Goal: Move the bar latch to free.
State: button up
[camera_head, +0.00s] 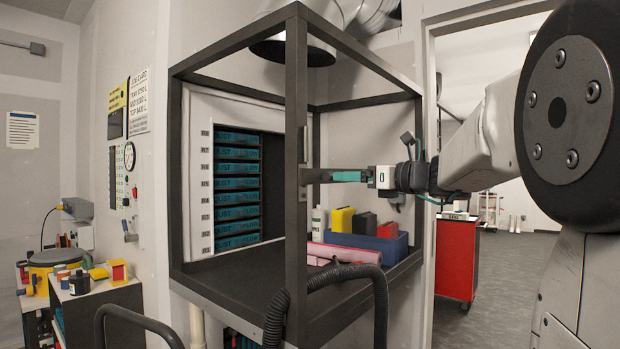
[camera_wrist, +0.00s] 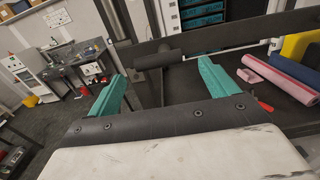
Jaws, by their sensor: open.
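My gripper (camera_head: 335,176) is level with the dark front post of the black frame, just to its right in the head view. Its two teal fingers are spread apart in the wrist view (camera_wrist: 162,70), with nothing gripped. A short dark cylinder (camera_wrist: 158,60) lies ahead between the fingertips, beside a long dark bar (camera_wrist: 225,36); it looks like the grip of the bar latch. I cannot tell whether a finger touches it. In the head view a short dark bar (camera_head: 317,175) meets the post near the fingertips. The latch's setting cannot be read.
The open black frame (camera_head: 296,90) encloses a shelf with a blue bin (camera_head: 372,241), a pink roll (camera_head: 338,252) and a rack of teal trays (camera_head: 237,184). A thick black hose (camera_head: 325,275) crosses the front. A red cabinet (camera_head: 456,255) stands at the right.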

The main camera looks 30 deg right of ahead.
aim_at(329, 176)
jog(key=x, duration=0.6)
jog(key=shift+w+a, duration=0.1)
jog(key=shift+a, duration=0.05)
jog(key=c, duration=1)
